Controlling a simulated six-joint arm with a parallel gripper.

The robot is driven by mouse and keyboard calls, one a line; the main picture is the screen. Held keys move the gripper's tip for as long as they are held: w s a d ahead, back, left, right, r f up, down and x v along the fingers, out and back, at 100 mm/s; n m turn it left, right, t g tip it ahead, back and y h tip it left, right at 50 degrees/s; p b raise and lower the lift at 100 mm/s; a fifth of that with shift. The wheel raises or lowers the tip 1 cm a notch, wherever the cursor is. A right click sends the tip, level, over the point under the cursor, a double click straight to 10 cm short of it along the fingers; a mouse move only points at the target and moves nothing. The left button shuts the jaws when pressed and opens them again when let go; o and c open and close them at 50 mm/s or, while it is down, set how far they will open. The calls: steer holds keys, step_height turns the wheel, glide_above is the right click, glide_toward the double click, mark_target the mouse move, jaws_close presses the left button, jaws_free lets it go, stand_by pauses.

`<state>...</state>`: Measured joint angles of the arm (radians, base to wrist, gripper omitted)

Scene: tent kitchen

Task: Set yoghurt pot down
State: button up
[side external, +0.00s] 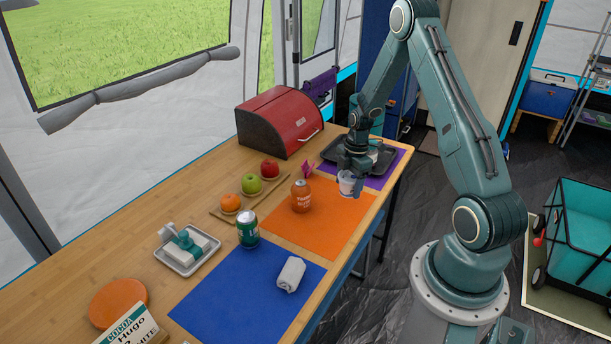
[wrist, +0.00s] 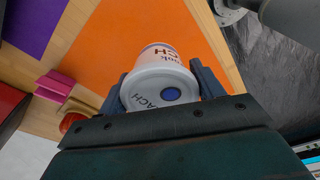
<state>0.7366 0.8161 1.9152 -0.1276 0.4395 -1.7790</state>
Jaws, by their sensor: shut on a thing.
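The yoghurt pot (side external: 346,184) is small and white with dark lettering. My gripper (side external: 352,184) is shut on it, near the far end of the orange mat (side external: 330,222). In the wrist view the pot (wrist: 158,72) sits between the two fingers of my gripper (wrist: 163,88), with a white end bearing a blue dot towards the camera. The orange mat (wrist: 135,35) shows behind it. I cannot tell whether the pot touches the surface or hangs just above it.
An orange bottle-like jar (side external: 301,197) stands on the orange mat, left of the pot. A dark tray (side external: 378,166) lies on the purple mat (side external: 399,163) behind. A red bread bin (side external: 278,121) stands farther back. The orange mat's near right part is clear.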

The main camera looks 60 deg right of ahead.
steer(key=shift+f, duration=0.75)
steer(key=shift+f, duration=1.85)
steer(key=shift+f, duration=0.1)
steer(key=o, duration=1)
steer(key=shift+o, duration=0.2)
steer(key=shift+s+d+r, duration=0.1)
steer(key=shift+d+r, duration=0.15)
steer(key=shift+r, duration=1.75)
steer(key=shift+s+d+r, duration=0.1)
steer(key=shift+d+r, duration=0.1)
steer(key=shift+r, duration=1.85)
steer(key=shift+s+d+r, duration=0.1)
steer(key=shift+d+r, duration=0.15)
steer(key=shift+r, duration=1.75)
